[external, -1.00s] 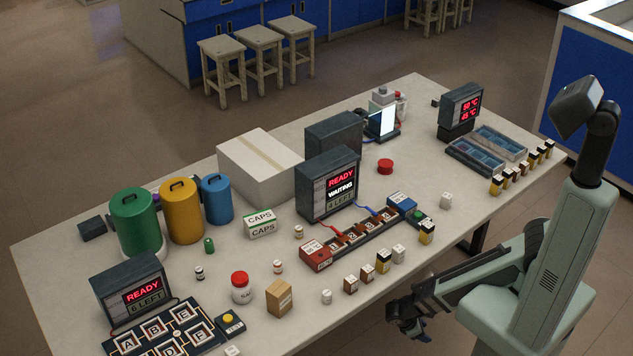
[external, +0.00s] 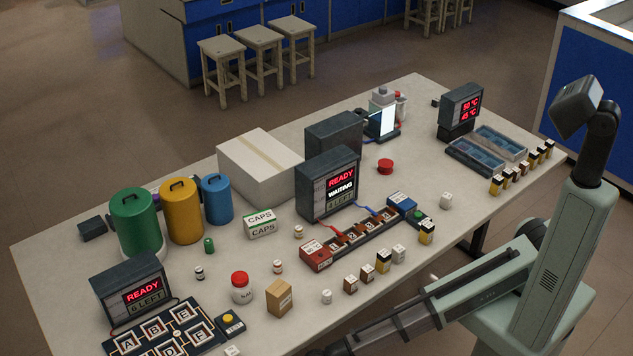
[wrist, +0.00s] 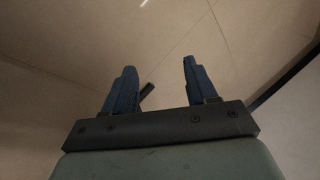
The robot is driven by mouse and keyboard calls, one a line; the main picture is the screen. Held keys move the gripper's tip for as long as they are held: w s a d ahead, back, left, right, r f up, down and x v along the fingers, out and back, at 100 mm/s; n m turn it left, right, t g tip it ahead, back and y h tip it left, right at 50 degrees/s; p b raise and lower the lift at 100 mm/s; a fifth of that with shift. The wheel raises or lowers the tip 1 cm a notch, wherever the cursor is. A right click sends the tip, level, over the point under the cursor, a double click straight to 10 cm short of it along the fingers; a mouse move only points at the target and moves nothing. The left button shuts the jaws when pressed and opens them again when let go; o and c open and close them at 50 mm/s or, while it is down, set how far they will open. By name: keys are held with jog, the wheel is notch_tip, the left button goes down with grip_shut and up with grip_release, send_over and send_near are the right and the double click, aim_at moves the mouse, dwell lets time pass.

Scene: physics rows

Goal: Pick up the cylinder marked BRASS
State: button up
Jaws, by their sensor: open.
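I cannot read the word BRASS on anything, so I cannot tell which piece is the marked cylinder. A small pale cylinder (external: 327,296) stands near the table's front edge. To its right is a row of small labelled pieces, among them a brown and white one (external: 351,285), a yellow and black one (external: 383,262) and a white one (external: 399,254). My gripper (wrist: 158,78) is open and empty in the wrist view, with plain floor tiles beyond its two blue fingers. In the external view it is hidden below the bottom edge, and my forearm lies in front of the table.
A wired rack (external: 350,243) with a red end block (external: 315,256) and a READY display (external: 328,184) stands behind the row. A cardboard box (external: 279,298) and a red-capped jar (external: 242,288) stand to the left. Lettered trays (external: 165,334) fill the front left corner.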

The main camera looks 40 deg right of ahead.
jog(key=a+r+n+y, duration=0.1)
jog(key=a+r+y, duration=0.1)
jog(key=a+r, duration=0.7)
jog(key=w+a+r+n+t+y, duration=0.15)
jog(key=w+r, duration=0.25)
jog(key=r, duration=0.6)
jog(key=w+a+r+n+t+y, duration=0.1)
jog(key=w+r+n, duration=0.15)
jog(key=r, duration=0.85)
jog(key=w+a+r+n+t+y, duration=0.15)
jog(key=w+r, duration=0.35)
jog(key=r, duration=0.5)
jog(key=m+g+h, duration=0.1)
jog(key=m+h, duration=0.9)
jog(key=m, duration=0.2)
send_over(300, 225)
jog(key=f, duration=0.8)
jog(key=shift+s+a, duration=0.1)
jog(key=shift+a, duration=0.2)
jog(key=shift+d+f, duration=0.2)
jog(key=shift+f, duration=2.4)
